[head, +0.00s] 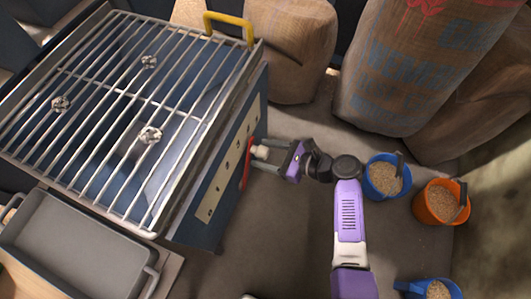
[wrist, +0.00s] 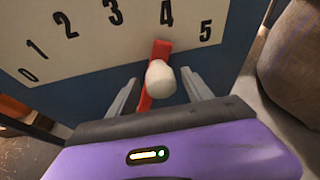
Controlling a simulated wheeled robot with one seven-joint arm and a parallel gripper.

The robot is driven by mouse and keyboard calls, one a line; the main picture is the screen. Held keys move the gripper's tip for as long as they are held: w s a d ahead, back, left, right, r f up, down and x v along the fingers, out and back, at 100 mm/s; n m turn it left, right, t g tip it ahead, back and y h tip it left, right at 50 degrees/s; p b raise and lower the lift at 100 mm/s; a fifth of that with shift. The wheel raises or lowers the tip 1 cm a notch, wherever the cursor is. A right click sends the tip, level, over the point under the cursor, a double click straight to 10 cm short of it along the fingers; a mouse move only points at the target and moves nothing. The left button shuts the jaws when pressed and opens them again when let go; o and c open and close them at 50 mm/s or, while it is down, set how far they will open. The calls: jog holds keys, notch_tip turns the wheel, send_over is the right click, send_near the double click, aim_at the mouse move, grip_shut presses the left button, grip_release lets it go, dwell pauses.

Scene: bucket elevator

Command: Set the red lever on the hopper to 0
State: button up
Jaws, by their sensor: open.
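The hopper (head: 213,200) has a metal grate on top and a pale scale plate on its right side. In the wrist view the scale plate (wrist: 100,45) carries the numbers 0 to 5 from left to right. The lever also shows in the head view (head: 246,165). My gripper (wrist: 160,92) is open, with one finger on each side of the knob. The knob partly hides the lever, and I cannot tell if the fingers touch it.
A blue bucket (head: 373,189) and an orange bucket (head: 428,208) of grain stand right of my arm, another blue one (head: 410,287) below. Sacks (head: 400,85) stand at the back. A grey tray (head: 70,215) sits left. Floor below the hopper's right side is clear.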

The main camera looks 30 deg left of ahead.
grip_shut()
dwell(0.3)
jog(key=shift+s+r+p, duration=0.2)
jog(key=shift+s+p, duration=0.2)
jog(key=shift+p, duration=0.05)
jog(key=s+d+f+n+t+y+b, duration=0.1)
jog(key=s+n+t+b, duration=0.4)
jog(key=s, duration=1.1)
notch_tip(320, 180, down, 2)
jog(key=n+y+b, duration=0.1)
jog(key=n+b, duration=0.2)
jog(key=n, duration=0.1)
jog(key=shift+s+f+b, duration=0.2)
jog(key=shift+s+b, duration=0.2)
jog(key=shift+s+d, duration=0.1)
